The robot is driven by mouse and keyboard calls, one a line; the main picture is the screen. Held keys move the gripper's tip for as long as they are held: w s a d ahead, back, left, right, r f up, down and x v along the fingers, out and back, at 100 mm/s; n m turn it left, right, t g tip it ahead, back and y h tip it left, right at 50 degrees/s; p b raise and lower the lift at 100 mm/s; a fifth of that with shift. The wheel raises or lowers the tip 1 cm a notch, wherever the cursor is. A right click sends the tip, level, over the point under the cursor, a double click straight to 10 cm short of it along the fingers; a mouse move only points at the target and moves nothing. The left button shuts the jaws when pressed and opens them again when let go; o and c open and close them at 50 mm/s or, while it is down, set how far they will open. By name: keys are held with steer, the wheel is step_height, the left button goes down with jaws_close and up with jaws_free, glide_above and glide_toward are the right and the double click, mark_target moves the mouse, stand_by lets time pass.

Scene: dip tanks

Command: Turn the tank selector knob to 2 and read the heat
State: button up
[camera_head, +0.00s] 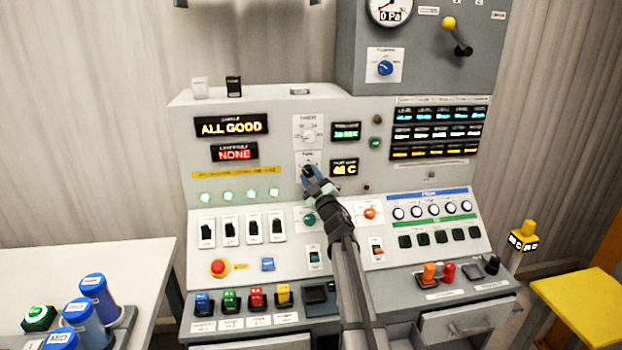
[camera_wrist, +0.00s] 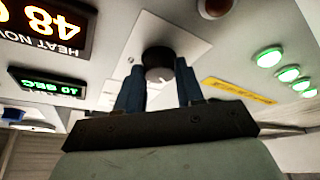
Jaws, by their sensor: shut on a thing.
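The tank selector knob is a dark round knob (camera_wrist: 158,60) on a white plate (camera_wrist: 180,28) in the wrist view. My gripper (camera_wrist: 160,85) is shut on it, with a blue finger on each side. In the head view my gripper (camera_head: 309,174) reaches up to the same plate, in the middle of the upright panel, and covers part of the knob. The number the knob points to cannot be read. The heat display (camera_head: 344,168) is just right of the knob and shows yellow digits that look like 48 C; in the wrist view the heat display (camera_wrist: 50,22), upside down, shows 48.
A timer dial (camera_head: 308,133) sits just above the knob. A green display (camera_head: 346,131), reading 10 SEC in the wrist view, is above the heat display. Round green lights (camera_head: 240,194) lie to the left. Switches (camera_head: 241,230) and colored buttons (camera_head: 243,298) fill the lower console.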

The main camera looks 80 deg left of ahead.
steer(key=shift+r+n+g, duration=0.15)
steer(key=shift+n+g, duration=0.15)
steer(key=shift+n, duration=0.6)
steer(key=o, duration=1)
steer(key=shift+o, duration=0.2)
steer(key=v, duration=1.4)
steer(key=shift+r, duration=0.15)
steer(key=shift+w, duration=0.1)
